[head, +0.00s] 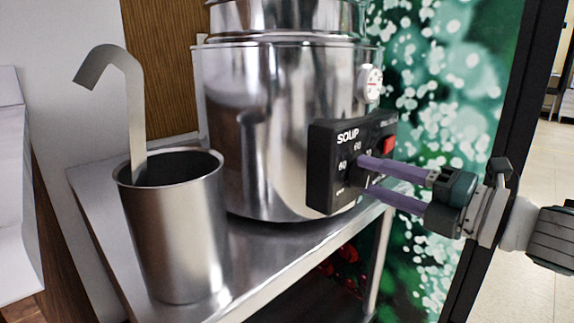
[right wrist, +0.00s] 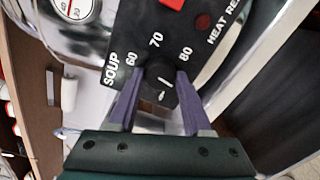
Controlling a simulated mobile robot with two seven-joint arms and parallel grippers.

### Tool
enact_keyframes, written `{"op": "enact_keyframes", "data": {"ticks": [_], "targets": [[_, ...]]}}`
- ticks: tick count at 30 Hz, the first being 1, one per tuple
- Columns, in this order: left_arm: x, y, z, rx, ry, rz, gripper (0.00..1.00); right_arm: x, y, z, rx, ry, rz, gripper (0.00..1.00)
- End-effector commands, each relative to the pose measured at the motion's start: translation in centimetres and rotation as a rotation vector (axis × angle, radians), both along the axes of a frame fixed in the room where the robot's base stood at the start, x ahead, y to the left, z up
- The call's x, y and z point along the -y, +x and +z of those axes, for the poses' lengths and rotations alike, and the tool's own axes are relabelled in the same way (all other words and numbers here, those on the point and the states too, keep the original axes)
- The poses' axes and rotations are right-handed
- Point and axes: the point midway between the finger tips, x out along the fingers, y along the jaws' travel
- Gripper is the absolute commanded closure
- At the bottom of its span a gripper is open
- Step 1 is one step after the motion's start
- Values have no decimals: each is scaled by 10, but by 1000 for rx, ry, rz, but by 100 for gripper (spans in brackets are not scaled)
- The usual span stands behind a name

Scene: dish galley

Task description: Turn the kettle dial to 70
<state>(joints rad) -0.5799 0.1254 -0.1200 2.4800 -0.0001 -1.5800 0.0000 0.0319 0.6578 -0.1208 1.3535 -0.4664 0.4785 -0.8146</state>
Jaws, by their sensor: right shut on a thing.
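The steel soup kettle (head: 275,130) stands on a metal shelf. Its black control panel (head: 322,155) carries the word SOUP, numbers and a red switch. My right gripper (head: 366,172) reaches in from the right with its two purple fingers at the panel, shut on the dial. In the right wrist view the dark dial (right wrist: 158,80) sits between the fingertips, below the printed 70, with 60 to the left and 80 to the right. A short white mark shows on the dial, but I cannot tell for sure which number it points to. My left gripper is not in view.
A steel canister (head: 175,235) with a hooked ladle handle (head: 135,105) stands left of the kettle on the metal shelf (head: 270,262). A round white gauge (head: 371,83) is on the kettle above the panel. A dark upright frame (head: 508,135) stands behind my right arm.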

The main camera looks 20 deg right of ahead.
Motion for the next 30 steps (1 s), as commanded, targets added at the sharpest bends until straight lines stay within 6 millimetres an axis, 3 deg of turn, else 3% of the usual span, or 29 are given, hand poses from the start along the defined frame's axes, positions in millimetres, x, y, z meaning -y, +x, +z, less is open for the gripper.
{"op": "enact_keyframes", "data": {"ticks": [30], "targets": [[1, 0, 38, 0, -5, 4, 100, 0, 0, 1, -370, 892, 0, 100]]}}
